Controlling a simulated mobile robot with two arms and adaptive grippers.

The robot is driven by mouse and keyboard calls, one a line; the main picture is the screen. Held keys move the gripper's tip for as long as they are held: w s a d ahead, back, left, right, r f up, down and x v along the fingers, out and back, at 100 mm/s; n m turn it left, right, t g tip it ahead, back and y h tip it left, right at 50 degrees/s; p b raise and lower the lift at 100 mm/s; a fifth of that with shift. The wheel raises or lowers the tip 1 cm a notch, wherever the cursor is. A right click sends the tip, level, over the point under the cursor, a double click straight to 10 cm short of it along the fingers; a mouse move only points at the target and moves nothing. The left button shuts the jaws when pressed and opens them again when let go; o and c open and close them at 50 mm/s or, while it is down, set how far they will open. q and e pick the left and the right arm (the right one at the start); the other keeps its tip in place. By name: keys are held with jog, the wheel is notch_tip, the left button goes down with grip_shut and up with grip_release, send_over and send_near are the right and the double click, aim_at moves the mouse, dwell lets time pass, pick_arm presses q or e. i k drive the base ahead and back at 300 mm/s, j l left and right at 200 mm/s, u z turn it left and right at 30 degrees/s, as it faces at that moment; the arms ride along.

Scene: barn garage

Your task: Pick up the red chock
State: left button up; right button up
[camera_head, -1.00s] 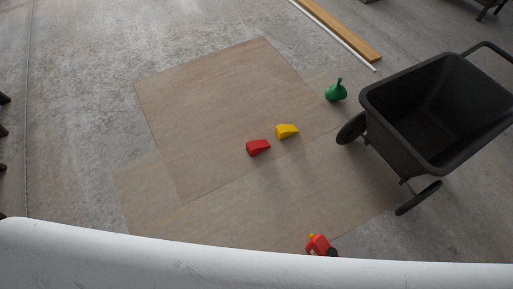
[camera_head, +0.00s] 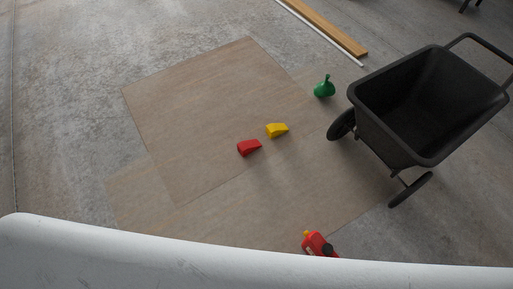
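The red chock (camera_head: 249,148) is a small wedge lying on a brown sheet on the floor, near the middle of the head view. A yellow chock (camera_head: 277,130) of similar shape lies just up and to the right of it, apart from it. Neither of my grippers shows in the head view. A white curved surface across the bottom hides the floor nearest to me.
A black wheelbarrow (camera_head: 372,139) stands at the right. A green container (camera_head: 324,88) with a spout stands left of it. A red object with a yellow tip (camera_head: 318,244) is partly hidden at the bottom. Wooden planks (camera_head: 325,27) lie at the top. The brown sheets (camera_head: 190,110) are otherwise clear.

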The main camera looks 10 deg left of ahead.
aim_at(245, 147)
jog(key=i+j+z, duration=0.15)
jog(key=j+z, duration=0.7)
jog(key=i+l, duration=0.05)
